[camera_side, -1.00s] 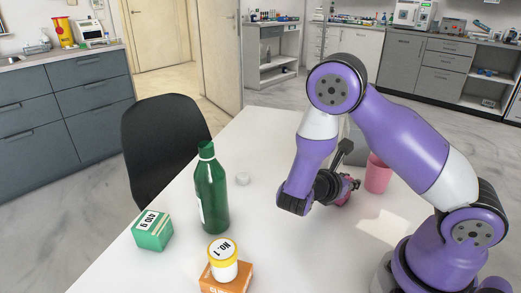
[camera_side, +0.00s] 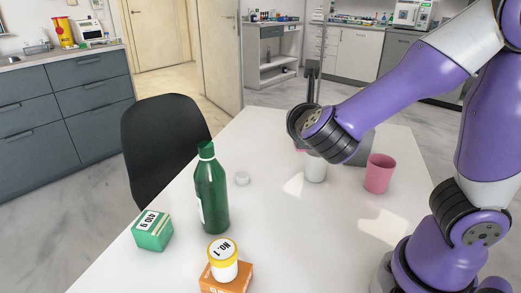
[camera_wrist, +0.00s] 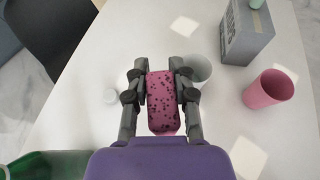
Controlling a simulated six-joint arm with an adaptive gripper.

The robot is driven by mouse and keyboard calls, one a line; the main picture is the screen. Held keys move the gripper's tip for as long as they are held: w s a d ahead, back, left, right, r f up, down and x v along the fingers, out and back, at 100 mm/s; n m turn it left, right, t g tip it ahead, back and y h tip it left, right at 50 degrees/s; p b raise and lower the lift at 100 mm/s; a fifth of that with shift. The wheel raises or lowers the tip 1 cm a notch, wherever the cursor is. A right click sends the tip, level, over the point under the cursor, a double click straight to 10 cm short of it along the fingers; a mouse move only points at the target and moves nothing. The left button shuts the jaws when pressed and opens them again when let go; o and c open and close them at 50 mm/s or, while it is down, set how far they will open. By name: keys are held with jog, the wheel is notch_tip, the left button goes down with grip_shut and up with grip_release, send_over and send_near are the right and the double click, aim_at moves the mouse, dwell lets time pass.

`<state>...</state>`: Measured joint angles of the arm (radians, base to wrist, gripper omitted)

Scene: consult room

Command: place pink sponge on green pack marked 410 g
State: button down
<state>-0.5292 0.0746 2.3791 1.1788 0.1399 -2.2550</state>
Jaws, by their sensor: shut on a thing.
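My gripper (camera_wrist: 160,68) is shut on the pink sponge (camera_wrist: 161,100), a dark-speckled block held between both fingers in the wrist view. In the side view the gripper is mostly hidden behind my wrist, above the far part of the table, and only a sliver of pink shows there. The green pack (camera_side: 152,231) marked 410 g lies on the table at the front left in the side view, label up, well apart from my gripper. Its top looks clear. I do not see the pack in the wrist view.
A green bottle (camera_side: 211,190) stands right of the pack. A yellow-lidded jar (camera_side: 223,262) sits on an orange box (camera_side: 240,281). A pink cup (camera_side: 380,174), white cup (camera_side: 315,170), grey box (camera_wrist: 248,35) and small white cap (camera_side: 242,178) are on the table (camera_side: 290,230).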

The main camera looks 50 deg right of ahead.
jog(key=w+a+r+n+t+y, duration=0.2)
jog(key=w+a+r+n+y, duration=0.15)
jog(key=a, duration=0.35)
jog(key=w+a+r+n+t+y, duration=0.2)
jog(key=a+r+n+y, duration=0.25)
jog(key=a, duration=0.35)
jog(key=w+a+f+n+y, duration=0.1)
jog(key=a+f, duration=0.3)
jog(key=a, duration=0.6)
jog(key=w+a+f, duration=0.1)
jog(key=a+f, duration=0.3)
jog(key=a, duration=0.6)
send_over(146, 216)
jog(key=shift+t+y, duration=0.3)
jog(key=shift+t, duration=0.1)
notch_tip(146, 216, down, 6)
jog(key=shift+f, duration=2.1)
jog(key=shift+f, duration=0.1)
jog(key=c, duration=0.7)
grip_release()
